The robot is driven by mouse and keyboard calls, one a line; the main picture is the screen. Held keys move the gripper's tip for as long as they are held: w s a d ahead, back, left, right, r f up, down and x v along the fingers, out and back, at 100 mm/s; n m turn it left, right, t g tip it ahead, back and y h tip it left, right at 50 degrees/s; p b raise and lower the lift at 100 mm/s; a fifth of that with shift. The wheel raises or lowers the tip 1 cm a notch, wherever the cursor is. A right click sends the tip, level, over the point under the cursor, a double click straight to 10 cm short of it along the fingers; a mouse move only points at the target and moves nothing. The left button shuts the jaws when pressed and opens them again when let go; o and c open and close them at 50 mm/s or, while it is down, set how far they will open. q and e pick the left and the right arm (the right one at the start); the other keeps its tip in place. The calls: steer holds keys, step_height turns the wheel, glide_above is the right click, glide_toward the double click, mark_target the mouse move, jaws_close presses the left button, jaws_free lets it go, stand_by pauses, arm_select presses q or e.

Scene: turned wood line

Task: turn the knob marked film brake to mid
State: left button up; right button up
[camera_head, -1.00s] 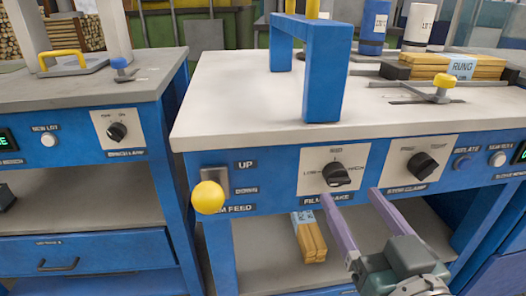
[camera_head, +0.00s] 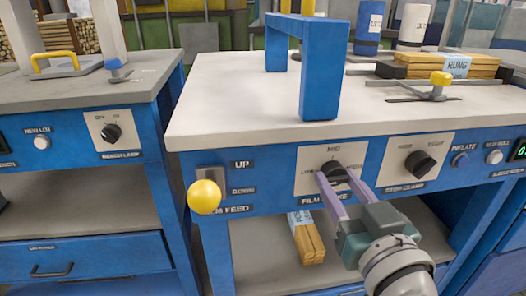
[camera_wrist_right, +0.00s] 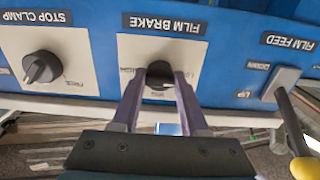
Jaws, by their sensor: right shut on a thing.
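The film brake knob (camera_head: 334,171) is black and round on a pale plate (camera_head: 310,160) on the blue front panel, with MID marked above it. My right gripper (camera_head: 335,177) is at the knob, its two lilac fingers on either side of it and shut on it. In the right wrist view the knob (camera_wrist_right: 158,80) sits between the fingertips (camera_wrist_right: 158,78), under an upside-down FILM BRAKE label. The fingers hide part of the plate's markings, and I cannot tell exactly where the knob points. My left gripper is not in view.
The stop clamp knob (camera_head: 420,164) is close to the right on its own plate. The film feed lever with a yellow ball (camera_head: 204,197) sticks out to the left. A blue arch (camera_head: 322,70) stands on the bench top. Wood pieces (camera_head: 306,238) lie on the shelf below.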

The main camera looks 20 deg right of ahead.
jaws_close()
